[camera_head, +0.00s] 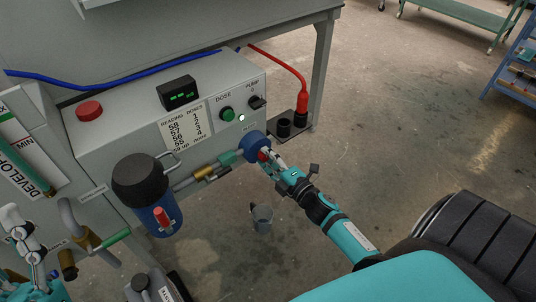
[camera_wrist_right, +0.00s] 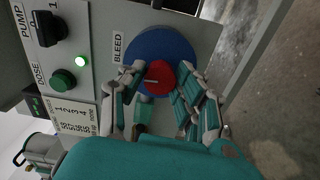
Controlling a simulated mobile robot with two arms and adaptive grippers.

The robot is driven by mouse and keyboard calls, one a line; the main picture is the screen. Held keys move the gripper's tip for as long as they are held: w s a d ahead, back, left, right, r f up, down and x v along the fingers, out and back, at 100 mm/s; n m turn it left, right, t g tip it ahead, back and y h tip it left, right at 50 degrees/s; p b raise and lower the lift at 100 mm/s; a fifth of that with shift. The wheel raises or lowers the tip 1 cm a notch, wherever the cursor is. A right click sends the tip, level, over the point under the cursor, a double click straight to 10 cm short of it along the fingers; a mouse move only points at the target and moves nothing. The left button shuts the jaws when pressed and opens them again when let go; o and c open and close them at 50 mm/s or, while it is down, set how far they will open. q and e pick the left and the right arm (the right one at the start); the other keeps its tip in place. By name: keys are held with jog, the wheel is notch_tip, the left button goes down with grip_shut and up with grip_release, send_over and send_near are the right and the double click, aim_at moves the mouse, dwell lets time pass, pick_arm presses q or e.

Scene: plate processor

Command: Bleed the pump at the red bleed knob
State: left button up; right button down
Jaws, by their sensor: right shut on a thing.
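The red bleed knob (camera_wrist_right: 160,78) sits in the middle of the round blue pump head (camera_wrist_right: 166,45), beside the label BLEED. In the head view the knob (camera_head: 263,155) shows small on the blue pump head (camera_head: 252,143) at the panel's right.
The panel carries a green DOSE button (camera_head: 227,114), a black PUMP switch (camera_head: 257,102) and a lit lamp (camera_head: 241,118). A blue canister (camera_head: 155,215) with a black top stands left of the pump. A grey jug (camera_head: 262,218) is below my right gripper.

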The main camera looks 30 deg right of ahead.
pick_arm(q)
jog(key=shift+w+d+f+g+y, duration=0.1)
jog(key=shift+w+f+g+y, duration=0.05)
jog(key=shift+w+f+g, duration=0.45)
jog(key=shift+w+d+f+g+y, duration=0.15)
jog(key=shift+w+f+g, duration=0.2)
jog(key=shift+w, duration=0.35)
pick_arm(e)
jog(key=shift+m, duration=0.5)
jog(key=c, duration=0.9)
grip_release()
jog(key=shift+c, duration=0.2)
jog(key=s+d, duration=0.1)
jog(key=s, duration=1.1)
